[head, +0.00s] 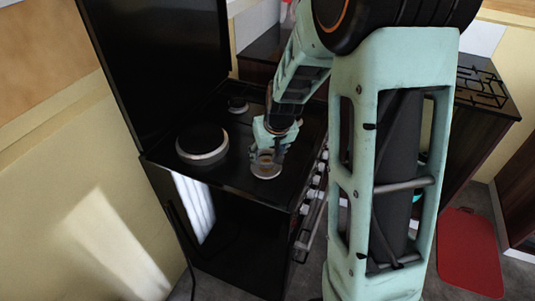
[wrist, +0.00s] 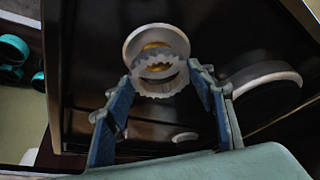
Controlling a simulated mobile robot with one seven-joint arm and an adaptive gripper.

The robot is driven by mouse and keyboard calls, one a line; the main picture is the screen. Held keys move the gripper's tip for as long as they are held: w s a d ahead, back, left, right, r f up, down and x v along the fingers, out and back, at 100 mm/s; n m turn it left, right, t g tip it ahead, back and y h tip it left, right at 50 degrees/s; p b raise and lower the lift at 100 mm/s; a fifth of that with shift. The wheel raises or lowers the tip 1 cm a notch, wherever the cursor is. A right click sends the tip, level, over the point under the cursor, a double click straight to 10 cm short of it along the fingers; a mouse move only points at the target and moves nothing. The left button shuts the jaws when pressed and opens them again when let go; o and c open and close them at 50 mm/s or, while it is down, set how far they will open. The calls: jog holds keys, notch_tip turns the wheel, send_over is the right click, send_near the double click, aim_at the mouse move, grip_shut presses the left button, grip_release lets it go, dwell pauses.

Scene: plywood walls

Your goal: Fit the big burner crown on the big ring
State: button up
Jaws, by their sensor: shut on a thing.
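My gripper (wrist: 160,77) is shut on the big burner crown (wrist: 157,87), a grey toothed ring held between the two blue fingertips. In the head view my gripper (head: 268,146) is low over the front right of the black stove top, and the crown (head: 265,157) shows small below it. The big ring (wrist: 136,38), pale and round with a brass-coloured centre, lies just beyond the crown in the wrist view and is partly covered by it. Its rim also shows in the head view (head: 266,175). I cannot tell whether crown and ring touch.
A large black-topped round burner (head: 203,140) with a silver rim stands left of my gripper. A small burner (head: 238,105) is at the back. Knobs (head: 306,207) line the stove's front edge. A raised black lid (head: 155,65) stands along the stove's left side.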

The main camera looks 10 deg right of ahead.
aim_at(268, 161)
jog(key=shift+f+b, duration=1.5)
jog(key=shift+f, duration=0.05)
dwell(0.8)
jog(key=o, duration=1.3)
jog(key=shift+r, duration=0.15)
